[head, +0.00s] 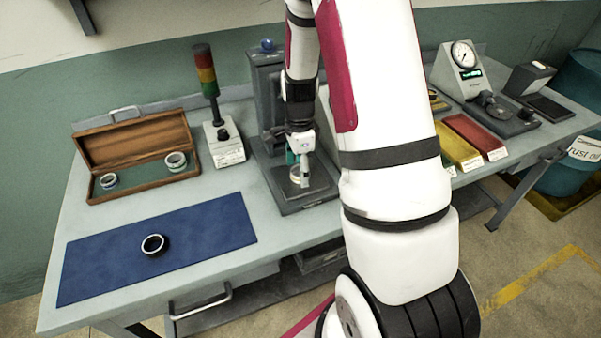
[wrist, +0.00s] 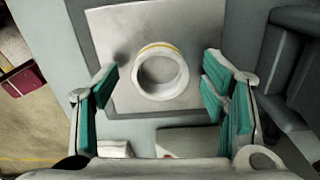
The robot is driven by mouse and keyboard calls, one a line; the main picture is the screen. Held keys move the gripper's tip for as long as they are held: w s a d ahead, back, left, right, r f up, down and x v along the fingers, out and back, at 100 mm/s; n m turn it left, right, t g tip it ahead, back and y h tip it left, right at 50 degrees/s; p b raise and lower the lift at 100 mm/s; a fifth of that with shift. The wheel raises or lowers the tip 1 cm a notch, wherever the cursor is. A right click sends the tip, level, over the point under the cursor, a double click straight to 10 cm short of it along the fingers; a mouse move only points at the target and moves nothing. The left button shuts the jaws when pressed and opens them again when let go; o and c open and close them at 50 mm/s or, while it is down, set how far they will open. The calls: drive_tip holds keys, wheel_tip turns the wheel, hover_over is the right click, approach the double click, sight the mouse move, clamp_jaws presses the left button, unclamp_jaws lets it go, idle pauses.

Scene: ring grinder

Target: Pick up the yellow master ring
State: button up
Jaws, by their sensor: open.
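The yellow master ring (wrist: 161,73) is a pale metal ring with a yellow band along its upper edge. In the wrist view it rests on a light square plate (wrist: 113,33). My gripper (wrist: 157,90) is open, with its green-padded fingers apart on the left and right of the ring and a little nearer the camera; neither finger touches it. In the head view the ring (head: 296,172) shows partly behind my gripper (head: 301,170), on the base of the grey machine.
A wooden case (head: 135,150) with two rings stands at the left. A signal tower (head: 207,80) stands beside the machine (head: 268,100). Yellow and red trays (head: 474,133) and a dial gauge (head: 463,55) are at the right.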

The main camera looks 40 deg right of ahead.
drive_tip(key=c, duration=1.4)
drive_tip(key=shift+r, duration=0.15)
drive_tip(key=shift+c, duration=0.2)
drive_tip(key=shift+r, duration=0.55)
drive_tip(key=shift+w+r+b, duration=0.1)
drive_tip(key=shift+r+b, duration=0.2)
drive_tip(key=shift+r, duration=0.65)
drive_tip(key=s+d+r, duration=0.1)
drive_tip(key=s+d, duration=0.1)
drive_tip(key=s, duration=1.4)
drive_tip(key=shift+r+b, duration=0.35)
drive_tip(key=shift+b, duration=0.05)
